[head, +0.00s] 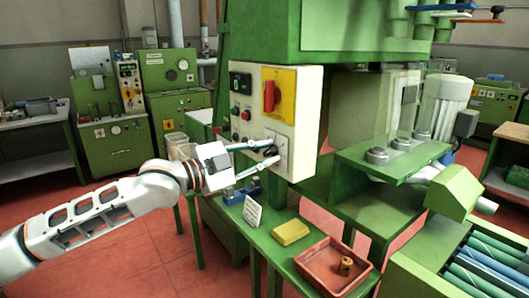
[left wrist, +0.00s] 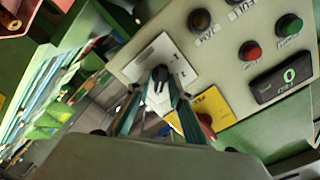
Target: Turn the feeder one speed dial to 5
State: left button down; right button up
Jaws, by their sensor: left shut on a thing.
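The speed dial (left wrist: 160,74) is a dark knob on a light scale plate, low on the white control panel (head: 307,110). In the head view the plate (head: 282,149) shows beside my gripper. My left gripper (head: 270,155) reaches the dial from the left, its two fingers shut on the knob. In the left wrist view my fingers (left wrist: 155,95) lie on both sides of the knob. The scale markings are too small to read, so I cannot tell the setting. A small display (left wrist: 287,77) on the panel seems to read 0. My right gripper is not in view.
A red-and-yellow switch (head: 279,91) and several buttons sit on the panel above the dial. Below, a green table holds a white card (head: 252,210), a yellow block (head: 290,232) and a red tray (head: 312,268) with a cork-coloured piece (head: 346,266). A roller conveyor (head: 485,265) stands at right.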

pick_arm(q)
jog(key=m+p, duration=0.3)
jog(key=p, duration=0.2)
jog(key=shift+s+r+m, duration=0.1)
jog(key=shift+r+m, duration=0.25)
jog(key=shift+m, duration=0.05)
jog(key=m+p, duration=0.3)
jog(key=shift+f, duration=0.4)
jog(key=shift+f+m, duration=0.1)
jog(key=shift+m, duration=1.1)
jog(key=shift+f+m+p, duration=0.1)
jog(key=shift+m+p, duration=0.2)
jog(key=c, duration=2.1)
grip_release()
jog(key=shift+c, duration=0.2)
